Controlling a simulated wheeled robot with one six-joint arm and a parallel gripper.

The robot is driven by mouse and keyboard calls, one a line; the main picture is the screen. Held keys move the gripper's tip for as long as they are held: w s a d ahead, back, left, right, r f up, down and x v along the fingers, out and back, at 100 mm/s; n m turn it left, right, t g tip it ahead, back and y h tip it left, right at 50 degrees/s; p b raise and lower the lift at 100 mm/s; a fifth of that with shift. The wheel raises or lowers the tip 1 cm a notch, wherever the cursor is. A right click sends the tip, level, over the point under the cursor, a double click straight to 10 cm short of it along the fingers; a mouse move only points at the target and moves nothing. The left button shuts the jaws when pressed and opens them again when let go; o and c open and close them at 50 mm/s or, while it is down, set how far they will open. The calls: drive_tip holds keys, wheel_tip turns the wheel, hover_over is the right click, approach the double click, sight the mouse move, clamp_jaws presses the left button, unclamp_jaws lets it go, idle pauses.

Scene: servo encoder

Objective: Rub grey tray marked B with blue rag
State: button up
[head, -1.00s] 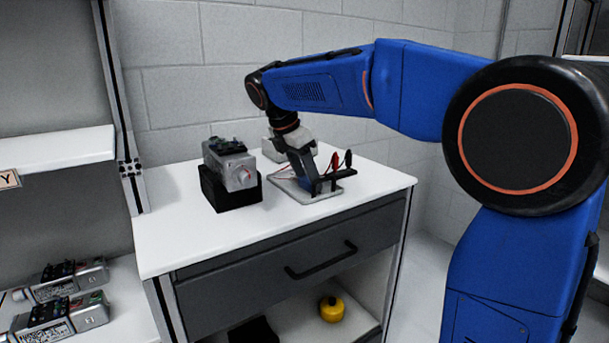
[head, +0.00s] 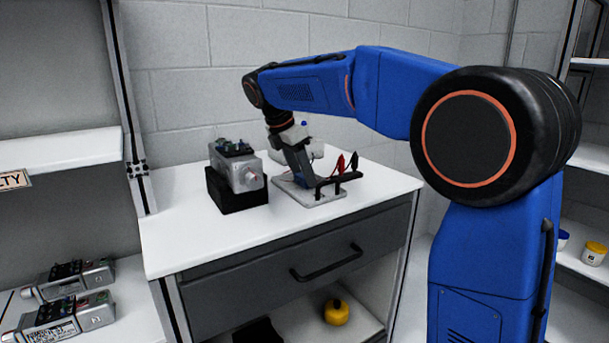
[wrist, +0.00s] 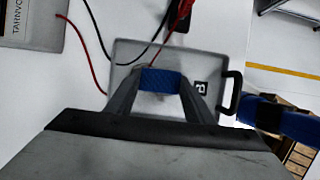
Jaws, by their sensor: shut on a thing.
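The grey tray (head: 325,194) lies flat on the white worktop, below my gripper (head: 302,180). In the wrist view the grey tray (wrist: 215,62) fills the middle and bears a small black-and-white letter mark, hard to read at this angle. My gripper (wrist: 161,90) is shut on the blue rag (wrist: 160,79), which shows as a small blue patch between the fingertips. The rag is over the tray face, left of the mark. I cannot tell for sure whether it touches the surface.
A grey servo unit (head: 238,170) sits on a black block (head: 236,193) left of the tray. A pale object stands behind my gripper. The worktop's front strip (head: 210,242) is clear.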

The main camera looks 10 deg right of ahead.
sight(311, 191)
drive_tip(key=shift+w+a+f, duration=0.1)
drive_tip(key=shift+w+a, duration=0.2)
drive_tip(key=shift+w, duration=0.6)
drive_tip(key=shift+w+a+f, duration=0.1)
drive_tip(key=shift+w+a, duration=0.2)
drive_tip(key=shift+w, duration=0.6)
drive_tip(key=shift+s, duration=0.1)
drive_tip(key=shift+s+d+r, duration=0.1)
drive_tip(key=shift+s+d, duration=0.3)
drive_tip(key=shift+s, duration=0.85)
drive_tip(key=shift+s+d+f, duration=0.1)
drive_tip(key=shift+s+d, duration=0.35)
drive_tip(key=shift+s, duration=0.8)
drive_tip(key=shift+s+d+r, duration=0.1)
drive_tip(key=shift+s+d, duration=0.3)
drive_tip(key=shift+s, duration=0.85)
drive_tip(key=shift+r, duration=3)
